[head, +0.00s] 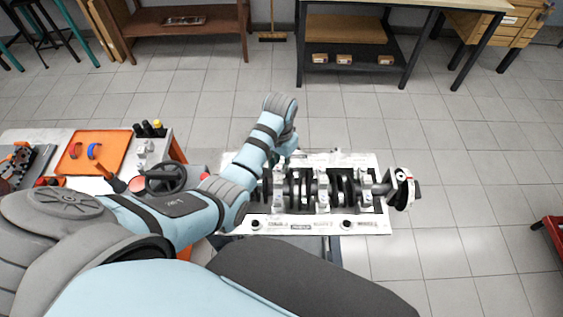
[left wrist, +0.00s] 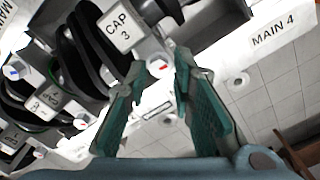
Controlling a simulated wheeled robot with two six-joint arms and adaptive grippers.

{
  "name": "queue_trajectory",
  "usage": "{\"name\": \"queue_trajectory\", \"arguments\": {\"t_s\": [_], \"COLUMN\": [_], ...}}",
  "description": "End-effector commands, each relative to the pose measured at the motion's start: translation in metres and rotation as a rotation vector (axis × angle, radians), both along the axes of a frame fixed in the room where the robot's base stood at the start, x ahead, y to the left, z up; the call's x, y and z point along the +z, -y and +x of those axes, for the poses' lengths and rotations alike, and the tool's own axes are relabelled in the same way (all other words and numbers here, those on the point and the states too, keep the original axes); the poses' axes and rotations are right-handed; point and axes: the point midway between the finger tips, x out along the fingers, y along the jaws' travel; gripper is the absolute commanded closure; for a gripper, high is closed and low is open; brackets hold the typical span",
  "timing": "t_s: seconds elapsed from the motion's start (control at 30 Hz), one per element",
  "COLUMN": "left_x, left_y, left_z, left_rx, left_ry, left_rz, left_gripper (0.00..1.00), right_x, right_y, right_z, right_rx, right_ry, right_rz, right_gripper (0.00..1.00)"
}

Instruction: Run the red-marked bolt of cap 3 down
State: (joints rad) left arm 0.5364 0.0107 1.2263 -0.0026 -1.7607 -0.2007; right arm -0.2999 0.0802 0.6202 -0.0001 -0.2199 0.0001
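The cap labelled CAP 3 (left wrist: 120,30) shows at the top of the left wrist view. A bolt with a red mark (left wrist: 159,68) stands at its near end. My left gripper (left wrist: 162,58) is open, with one green fingertip on each side of this bolt. I cannot tell whether either fingertip touches it. In the head view my left arm reaches over the engine block (head: 375,222), and its gripper is mostly hidden at the block's far edge. My right gripper is not in view.
An orange tray (head: 97,151) lies on a side table at left.

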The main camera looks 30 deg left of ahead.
Motion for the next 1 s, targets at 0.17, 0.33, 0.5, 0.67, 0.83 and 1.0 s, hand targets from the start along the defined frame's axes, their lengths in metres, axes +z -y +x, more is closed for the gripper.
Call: {"name": "queue_trajectory", "arguments": {"t_s": [0.17, 0.33, 0.5, 0.67, 0.83, 1.0], "left_x": [0.0002, 0.0004, 0.0006, 0.0007, 0.0005, 0.0004], "left_y": [0.0003, 0.0001, -0.0001, 0.0000, 0.0000, 0.0000], "left_z": [0.0003, 0.0005, 0.0006, 0.0008, 0.0006, 0.0005], "left_rx": [0.000, 0.043, 0.096, 0.096, 0.095, 0.095], "left_ry": [0.000, 0.001, 0.002, 0.002, 0.002, 0.002], "left_rz": [0.000, 0.000, -0.001, -0.001, -0.001, -0.001], "left_gripper": [1.00, 1.00, 1.00, 0.78, 0.78, 0.78], "right_x": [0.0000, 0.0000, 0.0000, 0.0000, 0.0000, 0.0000], "right_y": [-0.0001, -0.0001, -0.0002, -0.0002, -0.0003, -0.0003], "right_z": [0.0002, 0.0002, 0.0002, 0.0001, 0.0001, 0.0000], "right_rx": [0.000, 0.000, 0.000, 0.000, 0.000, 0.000], "right_ry": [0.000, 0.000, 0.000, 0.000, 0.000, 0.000], "right_rz": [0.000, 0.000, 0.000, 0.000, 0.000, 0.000], "right_gripper": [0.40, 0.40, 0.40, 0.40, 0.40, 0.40]}}
